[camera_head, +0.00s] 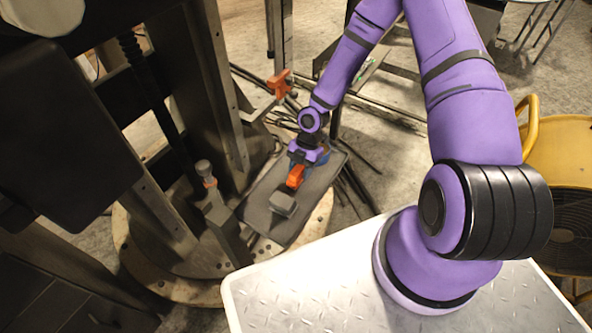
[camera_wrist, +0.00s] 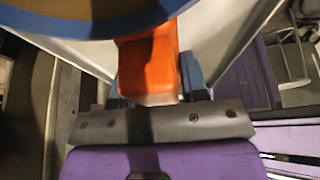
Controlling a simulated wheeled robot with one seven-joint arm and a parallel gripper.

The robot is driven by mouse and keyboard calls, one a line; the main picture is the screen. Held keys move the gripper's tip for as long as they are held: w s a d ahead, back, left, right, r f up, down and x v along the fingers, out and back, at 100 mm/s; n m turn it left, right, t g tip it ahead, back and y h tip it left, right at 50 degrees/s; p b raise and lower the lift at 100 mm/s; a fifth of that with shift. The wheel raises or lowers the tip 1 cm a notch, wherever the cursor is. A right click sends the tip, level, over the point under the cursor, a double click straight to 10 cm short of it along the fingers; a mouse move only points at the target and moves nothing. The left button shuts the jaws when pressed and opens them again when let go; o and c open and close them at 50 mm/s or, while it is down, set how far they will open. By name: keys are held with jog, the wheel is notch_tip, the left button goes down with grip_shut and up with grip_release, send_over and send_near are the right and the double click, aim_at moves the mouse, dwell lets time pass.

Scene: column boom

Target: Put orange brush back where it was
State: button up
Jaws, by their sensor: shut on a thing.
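The orange brush (camera_head: 295,177) is in my gripper (camera_head: 299,166), over the dark grey tray (camera_head: 312,200). In the wrist view the orange brush (camera_wrist: 150,68) shows as an orange block between the two blue-grey fingers of my gripper (camera_wrist: 153,80), which are shut on it. Its far end is partly hidden, and I cannot tell whether it touches the tray. A grey block (camera_head: 283,204) lies on the tray just in front of the brush.
A round blue-rimmed thing (camera_wrist: 100,32) is close beside the brush; a blue piece (camera_head: 323,158) shows behind my gripper. A metal post with a knob (camera_head: 206,178) stands left of the tray. An orange fitting (camera_head: 280,83) is behind. Dark rods (camera_head: 357,190) lie to the right.

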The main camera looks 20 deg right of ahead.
jog(key=o, duration=0.9)
